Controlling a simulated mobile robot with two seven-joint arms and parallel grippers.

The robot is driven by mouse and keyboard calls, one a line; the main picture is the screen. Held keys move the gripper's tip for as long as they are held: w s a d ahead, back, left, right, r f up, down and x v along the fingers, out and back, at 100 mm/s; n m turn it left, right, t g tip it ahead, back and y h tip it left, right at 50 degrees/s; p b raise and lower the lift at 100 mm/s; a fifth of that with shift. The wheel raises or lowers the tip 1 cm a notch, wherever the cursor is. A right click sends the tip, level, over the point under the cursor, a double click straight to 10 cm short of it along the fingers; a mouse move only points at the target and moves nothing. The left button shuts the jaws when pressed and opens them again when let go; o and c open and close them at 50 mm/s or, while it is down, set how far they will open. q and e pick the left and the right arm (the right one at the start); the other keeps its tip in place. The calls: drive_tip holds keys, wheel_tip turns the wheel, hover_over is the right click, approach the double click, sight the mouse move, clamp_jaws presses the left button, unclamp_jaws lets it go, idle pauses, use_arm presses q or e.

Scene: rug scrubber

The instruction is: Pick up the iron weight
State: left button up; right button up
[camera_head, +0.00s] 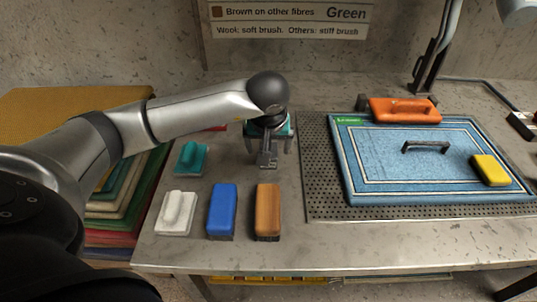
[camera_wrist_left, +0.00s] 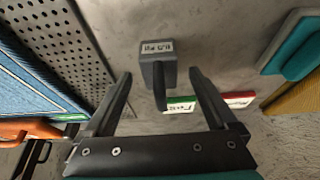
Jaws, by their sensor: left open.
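The iron weight (camera_wrist_left: 157,70) is a small dark grey block with a white label and an upright handle. It stands on the grey table, ahead of and between the fingertips of my left gripper (camera_wrist_left: 161,76) in the left wrist view. Its handle reaches back between the spread fingers, with space on both sides. In the head view the weight (camera_head: 267,159) shows below my left gripper (camera_head: 268,148), partly hidden by it. My left gripper is open, points down and holds nothing. My right gripper is in neither view.
Teal (camera_head: 191,156), white (camera_head: 176,212), blue (camera_head: 222,210) and brown (camera_head: 268,210) brushes lie left and front of the weight. A perforated mat (camera_head: 318,190) to the right bears a blue rug (camera_head: 390,150), an orange-handled tool (camera_head: 405,109) and a yellow block (camera_head: 490,170).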

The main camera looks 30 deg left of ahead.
use_arm(q)
drive_tip(key=x, duration=0.2)
drive_tip(key=shift+w+f, duration=0.1)
drive_tip(key=shift+f, duration=0.2)
drive_tip(key=shift+r, duration=0.1)
clamp_jaws()
idle(0.4)
drive_tip(key=shift+w+a+r, duration=0.1)
idle(0.3)
